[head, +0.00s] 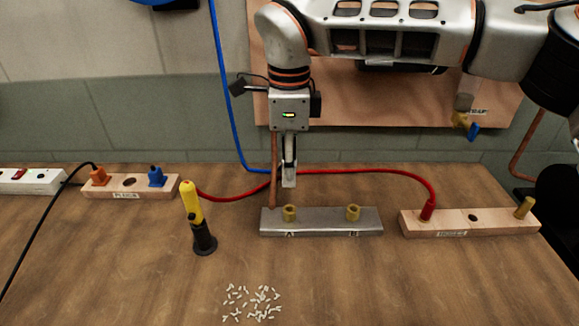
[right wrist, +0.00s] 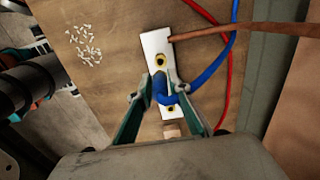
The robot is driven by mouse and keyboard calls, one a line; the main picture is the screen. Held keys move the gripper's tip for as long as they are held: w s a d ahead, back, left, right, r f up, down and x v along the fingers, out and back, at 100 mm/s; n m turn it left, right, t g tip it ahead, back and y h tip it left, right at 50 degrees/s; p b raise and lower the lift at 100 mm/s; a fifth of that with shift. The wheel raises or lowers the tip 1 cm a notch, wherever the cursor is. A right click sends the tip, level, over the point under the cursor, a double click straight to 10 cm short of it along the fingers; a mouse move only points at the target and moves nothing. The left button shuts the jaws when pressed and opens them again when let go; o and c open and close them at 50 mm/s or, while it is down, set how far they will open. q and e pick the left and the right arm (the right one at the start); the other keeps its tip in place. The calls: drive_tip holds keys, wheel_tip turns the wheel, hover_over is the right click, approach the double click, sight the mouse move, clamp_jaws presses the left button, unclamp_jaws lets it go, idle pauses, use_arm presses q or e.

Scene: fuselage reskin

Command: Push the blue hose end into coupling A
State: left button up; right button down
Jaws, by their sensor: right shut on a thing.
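The blue hose (head: 227,85) hangs from the top of the head view and curves to my right gripper (head: 289,180). My right gripper is shut on the blue hose near its end; in the right wrist view the hose (right wrist: 208,72) bends between the fingers (right wrist: 165,92). The exact tip is hard to make out. Coupling A (head: 289,213) is the left brass fitting on the grey metal block (head: 321,224). In the head view the fingertips appear above it, with a visible gap. Coupling A also shows in the right wrist view (right wrist: 160,60). My left gripper is not in view.
Coupling B (head: 353,213) is right of A. A red hose (head: 385,172) runs behind the block to a wooden block (head: 470,226). A copper pipe (head: 273,165) rises at the metal block's left end. A yellow-and-black tool (head: 197,220) stands left; small white pieces (head: 252,303) lie in front.

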drive_tip(key=shift+r+p, duration=0.1)
drive_tip(key=shift+p, duration=0.35)
wheel_tip(320, 180, down, 2)
drive_tip(key=shift+w+f+b, duration=0.1)
drive_tip(key=shift+f+b, duration=0.3)
drive_tip(key=shift+f, duration=0.7)
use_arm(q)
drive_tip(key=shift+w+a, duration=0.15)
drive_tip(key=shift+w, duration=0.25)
use_arm(e)
drive_tip(key=shift+f, duration=0.55)
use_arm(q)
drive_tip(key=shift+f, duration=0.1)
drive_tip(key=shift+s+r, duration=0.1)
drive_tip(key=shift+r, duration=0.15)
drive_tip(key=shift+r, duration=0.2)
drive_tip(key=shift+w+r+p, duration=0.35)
